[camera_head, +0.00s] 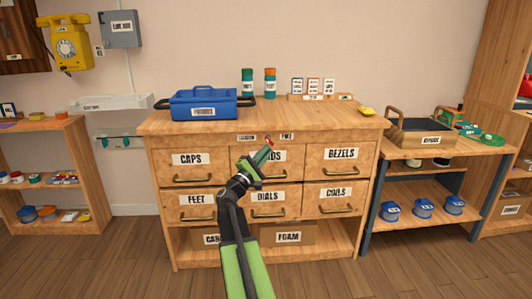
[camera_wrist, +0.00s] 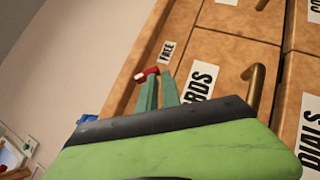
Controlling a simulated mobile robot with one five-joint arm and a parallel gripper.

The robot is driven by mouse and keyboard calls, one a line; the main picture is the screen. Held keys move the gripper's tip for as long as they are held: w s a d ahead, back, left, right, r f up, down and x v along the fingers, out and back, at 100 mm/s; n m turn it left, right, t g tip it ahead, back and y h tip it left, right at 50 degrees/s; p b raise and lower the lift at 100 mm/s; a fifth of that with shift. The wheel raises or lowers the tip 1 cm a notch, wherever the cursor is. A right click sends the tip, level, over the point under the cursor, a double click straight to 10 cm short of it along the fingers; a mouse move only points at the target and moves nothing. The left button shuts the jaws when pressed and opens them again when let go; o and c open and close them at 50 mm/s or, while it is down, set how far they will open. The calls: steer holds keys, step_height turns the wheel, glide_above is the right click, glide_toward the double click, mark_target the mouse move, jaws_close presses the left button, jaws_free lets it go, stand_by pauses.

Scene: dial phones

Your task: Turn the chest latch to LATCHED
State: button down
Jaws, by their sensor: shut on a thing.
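The chest latch (camera_wrist: 146,74) is a small red piece on the upper front edge of the wooden chest (camera_head: 384,140). In the head view the latch (camera_head: 268,139) sits between a left label (camera_head: 247,137), too small to read surely, and the FREE label (camera_head: 287,136). My gripper (camera_head: 269,148) reaches up to it over the middle top drawer. In the wrist view my green fingers (camera_wrist: 157,84) are shut on the latch, and the FREE label (camera_wrist: 167,52) is close by. The latch's exact angle is hard to tell, as the fingers partly cover it.
Drawers marked CAPS (camera_head: 187,160), BEZELS (camera_head: 341,154), FEET (camera_head: 196,200), DIALS (camera_head: 268,197) and COILS (camera_head: 336,192) have protruding handles. A blue toolbox (camera_head: 203,105) stands on the chest top. My arm covers part of the middle drawers. The floor in front is clear.

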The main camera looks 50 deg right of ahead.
steer(key=shift+s, duration=0.15)
steer(key=a+f+b, duration=0.7)
steer(key=a+b, duration=0.1)
steer(key=a, duration=0.2)
steer(key=shift+w+a+f, duration=0.25)
steer(key=shift+w+f, duration=0.1)
steer(key=shift+f, duration=0.05)
